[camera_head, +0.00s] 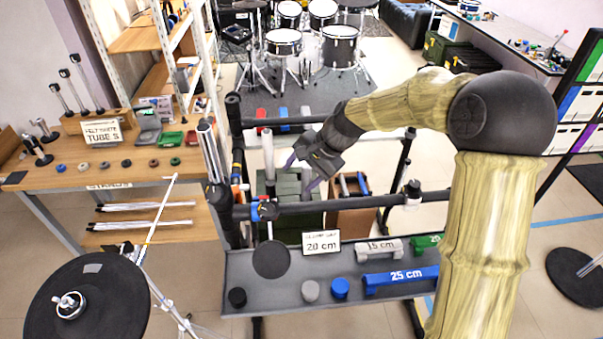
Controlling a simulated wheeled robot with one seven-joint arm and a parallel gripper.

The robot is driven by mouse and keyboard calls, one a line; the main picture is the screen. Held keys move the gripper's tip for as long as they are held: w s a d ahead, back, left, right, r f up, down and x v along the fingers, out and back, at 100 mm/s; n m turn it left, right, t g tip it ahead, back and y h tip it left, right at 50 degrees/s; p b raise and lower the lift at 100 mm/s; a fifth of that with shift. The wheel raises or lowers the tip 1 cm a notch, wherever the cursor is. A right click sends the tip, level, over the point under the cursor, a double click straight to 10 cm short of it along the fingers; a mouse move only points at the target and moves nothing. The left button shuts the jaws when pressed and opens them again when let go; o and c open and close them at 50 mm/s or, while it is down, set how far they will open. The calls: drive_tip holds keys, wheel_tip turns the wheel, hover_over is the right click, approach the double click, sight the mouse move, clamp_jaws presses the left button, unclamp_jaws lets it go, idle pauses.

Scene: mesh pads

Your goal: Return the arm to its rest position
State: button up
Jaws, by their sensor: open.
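My arm (482,228) rises from the lower right, bends at a dark elbow joint and reaches left across the view. My gripper (300,172) is at its end, above and just behind the front bar of the dark rack (350,204). Its two fingers are spread and point down and left, with nothing seen between them. A light upright tube (268,155) stands just left of the gripper; I cannot tell whether they touch.
A grey tray (240,275) below holds a blue 25 cm piece (400,280), a grey 15 cm piece (378,249) and small caps. A wooden table (95,172) stands left, a cymbal (90,300) front left, drums (340,45) behind.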

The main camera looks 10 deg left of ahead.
idle(0.3)
drive_tip(key=s+d+f+n+t+h, duration=0.1)
drive_tip(key=s+d+n+h, duration=0.1)
drive_tip(key=s+d, duration=0.7)
drive_tip(key=s+d+f+n+h+p, duration=0.1)
drive_tip(key=s+d+n+h, duration=0.2)
drive_tip(key=s+d, duration=0.6)
drive_tip(key=d+h, duration=0.1)
drive_tip(key=d, duration=0.4)
drive_tip(key=shift+s+t, duration=0.35)
drive_tip(key=shift+t, duration=0.05)
drive_tip(key=shift+d, duration=0.1)
